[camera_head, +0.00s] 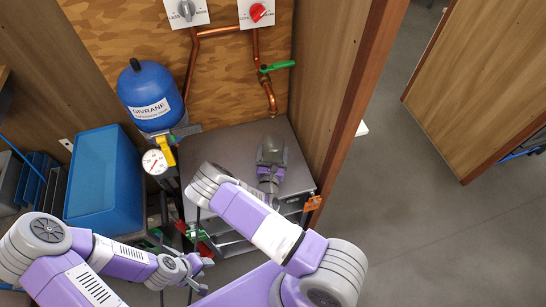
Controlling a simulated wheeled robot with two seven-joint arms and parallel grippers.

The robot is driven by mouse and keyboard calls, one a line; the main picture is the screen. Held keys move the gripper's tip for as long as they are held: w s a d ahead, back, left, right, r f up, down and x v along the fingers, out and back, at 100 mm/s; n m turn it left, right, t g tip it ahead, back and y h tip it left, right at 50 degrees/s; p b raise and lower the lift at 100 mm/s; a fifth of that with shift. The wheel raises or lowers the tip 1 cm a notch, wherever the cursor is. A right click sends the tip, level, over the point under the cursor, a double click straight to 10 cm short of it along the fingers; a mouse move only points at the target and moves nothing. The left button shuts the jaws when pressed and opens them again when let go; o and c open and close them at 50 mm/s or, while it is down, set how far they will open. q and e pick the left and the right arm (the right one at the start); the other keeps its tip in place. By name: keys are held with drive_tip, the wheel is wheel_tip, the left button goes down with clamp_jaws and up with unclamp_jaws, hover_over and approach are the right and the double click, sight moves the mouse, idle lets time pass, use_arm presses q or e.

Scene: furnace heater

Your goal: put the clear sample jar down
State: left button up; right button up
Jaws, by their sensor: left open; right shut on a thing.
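My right gripper (271,152) is over the grey top of the metal cabinet (228,141), below the copper pipe's end. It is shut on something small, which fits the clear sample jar. The jar is not clearly visible, as the dark gripper body covers it. I cannot tell whether it touches the cabinet top. My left gripper (201,276) is low at the front, left of the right arm, open with no object visible in it.
A blue tank (150,95), a pressure gauge (154,162) and a blue bin (104,182) stand left of the cabinet. A copper pipe (270,101) with a green-handled valve (277,66) hangs behind. A wooden partition (335,105) bounds the right side. The cabinet top's left part is bare.

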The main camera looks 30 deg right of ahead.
drive_tip(key=shift+f, duration=1.1)
drive_tip(key=shift+f+b, duration=0.2)
drive_tip(key=shift+b, duration=0.1)
drive_tip(key=o, duration=0.9)
drive_tip(key=shift+o, duration=0.2)
drive_tip(key=shift+r, duration=0.25)
drive_tip(key=p+v, duration=0.1)
drive_tip(key=v, duration=1.1)
